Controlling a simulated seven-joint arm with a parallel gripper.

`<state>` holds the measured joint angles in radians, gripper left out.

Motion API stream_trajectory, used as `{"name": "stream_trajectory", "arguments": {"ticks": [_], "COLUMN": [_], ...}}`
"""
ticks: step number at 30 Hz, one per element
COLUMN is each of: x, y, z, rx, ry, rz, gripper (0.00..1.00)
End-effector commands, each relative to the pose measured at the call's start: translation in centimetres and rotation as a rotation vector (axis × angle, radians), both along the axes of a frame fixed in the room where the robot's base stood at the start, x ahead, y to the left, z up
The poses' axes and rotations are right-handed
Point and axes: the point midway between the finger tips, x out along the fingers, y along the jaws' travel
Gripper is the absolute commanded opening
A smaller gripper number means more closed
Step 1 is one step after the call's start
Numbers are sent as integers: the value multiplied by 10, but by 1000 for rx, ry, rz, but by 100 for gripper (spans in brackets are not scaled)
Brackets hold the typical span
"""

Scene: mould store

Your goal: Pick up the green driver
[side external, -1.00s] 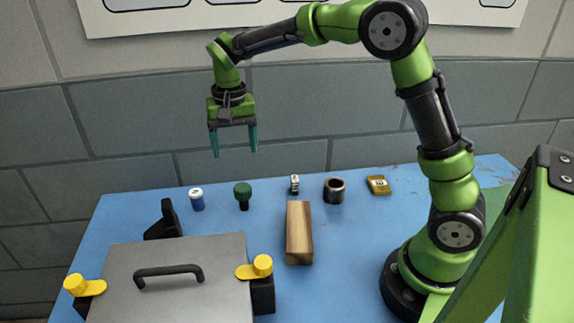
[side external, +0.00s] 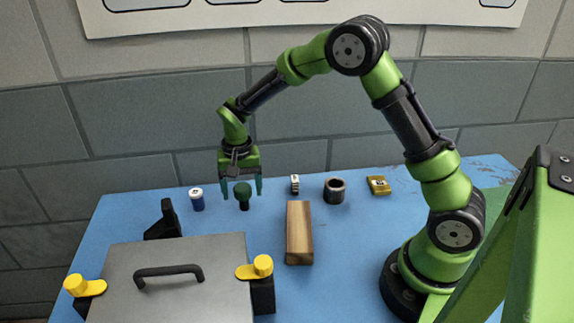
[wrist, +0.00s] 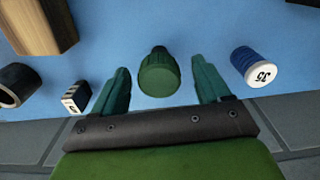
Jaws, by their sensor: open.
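The green driver (side external: 243,191) stands upright on the blue table, with a round green head on top and a darker lower part. It also shows in the wrist view (wrist: 159,74), between the two fingers. My gripper (side external: 242,192) is open and points down at the driver, with one teal finger on each side of its head. In the wrist view my gripper (wrist: 161,83) shows a gap between each finger and the driver. Nothing is held.
A blue and white cylinder (side external: 197,199) stands left of the driver. A small white and black block (side external: 295,185), a dark ring (side external: 334,190) and a yellow block (side external: 378,185) lie to its right. A wooden block (side external: 299,232) and a grey lidded box (side external: 180,285) are nearer the camera.

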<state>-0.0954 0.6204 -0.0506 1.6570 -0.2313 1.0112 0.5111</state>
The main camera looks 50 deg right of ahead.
Motion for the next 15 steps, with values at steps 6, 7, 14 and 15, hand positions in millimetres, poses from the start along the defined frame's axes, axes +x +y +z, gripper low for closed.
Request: {"name": "stream_trajectory", "arguments": {"ticks": [6, 7, 14, 15], "x": [1, 1, 1, 1], "y": [-2, -2, -2, -2], "z": [-28, -29, -30, -30], "rx": [1, 0, 1, 0], "ry": [1, 0, -1, 0], "rz": [2, 1, 1, 1], "gripper": [76, 76, 76, 71]}}
